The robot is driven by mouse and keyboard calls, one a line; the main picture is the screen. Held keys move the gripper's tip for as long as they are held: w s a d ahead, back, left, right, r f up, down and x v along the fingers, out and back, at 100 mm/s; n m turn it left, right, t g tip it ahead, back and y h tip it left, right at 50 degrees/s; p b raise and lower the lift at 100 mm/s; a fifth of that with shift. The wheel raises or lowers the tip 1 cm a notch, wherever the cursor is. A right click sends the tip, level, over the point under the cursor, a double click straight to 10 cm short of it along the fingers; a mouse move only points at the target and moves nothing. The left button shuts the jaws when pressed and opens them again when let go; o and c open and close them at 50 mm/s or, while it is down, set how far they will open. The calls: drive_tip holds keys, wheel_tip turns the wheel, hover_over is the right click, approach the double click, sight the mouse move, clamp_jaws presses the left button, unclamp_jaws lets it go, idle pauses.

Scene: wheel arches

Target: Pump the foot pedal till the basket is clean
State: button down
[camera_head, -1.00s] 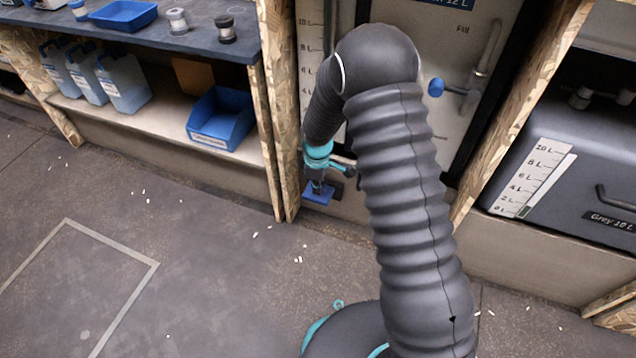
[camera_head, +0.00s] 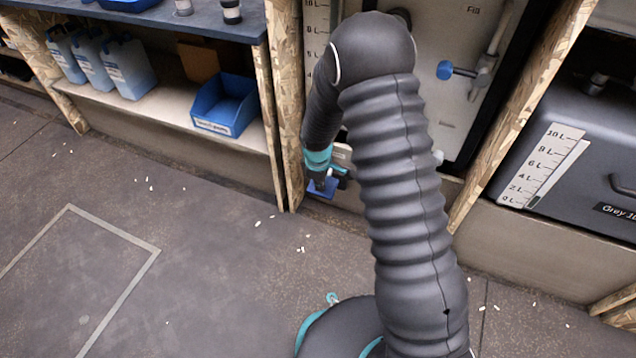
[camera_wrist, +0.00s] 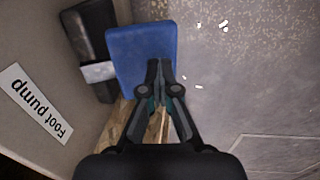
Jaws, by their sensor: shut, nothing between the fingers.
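The blue foot pedal (camera_head: 322,190) is low at the foot of the panel, and it shows as a blue plate (camera_wrist: 138,42) in the wrist view. A black block with a grey band joins its left side there, beside a "Foot pump" label (camera_wrist: 40,104). My gripper (camera_wrist: 160,64) is shut and empty, with its tips over the pedal's lower right part. In the head view my gripper (camera_head: 325,182) is right at the pedal; I cannot tell whether it touches. No basket can be made out; my arm hides part of the panel.
A wooden post (camera_head: 288,110) stands just left of the pedal. A blue-handled valve (camera_head: 446,70) is on the panel to the right. A grey tank (camera_head: 590,165) stands further right. Shelves with a blue bin (camera_head: 226,104) are left. The floor in front is mostly clear, with scattered white bits.

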drive_tip(key=shift+s+d+f, duration=0.1)
drive_tip(key=shift+s, duration=0.15)
drive_tip(key=s+a+r+p, duration=0.1)
drive_tip(key=s+r+p, duration=0.1)
drive_tip(key=r, duration=0.4)
drive_tip(key=s+a+r+p, duration=0.1)
drive_tip(key=s+r, duration=0.1)
drive_tip(key=r, duration=0.5)
drive_tip(key=shift+s+a+p, duration=0.25)
drive_tip(key=shift+s+p, duration=0.1)
drive_tip(key=shift+s, duration=0.05)
drive_tip(key=shift+w+d+f+b, duration=0.4)
drive_tip(key=shift+w+f+b, duration=0.45)
drive_tip(key=shift+f, duration=0.55)
drive_tip(key=shift+w+d+f+b, duration=0.35)
drive_tip(key=shift+w+f+b, duration=0.4)
drive_tip(key=shift+f, duration=0.7)
drive_tip(key=shift+w+d+f+b, duration=0.4)
drive_tip(key=shift+w+f+b, duration=0.2)
drive_tip(key=shift+w+f, duration=0.65)
drive_tip(key=shift+s+f, duration=0.2)
drive_tip(key=shift+f+b, duration=0.55)
drive_tip(key=shift+f, duration=1.45)
drive_tip(key=shift+r+p, duration=1.6)
drive_tip(key=shift+r, duration=0.7)
drive_tip(key=shift+f, duration=0.25)
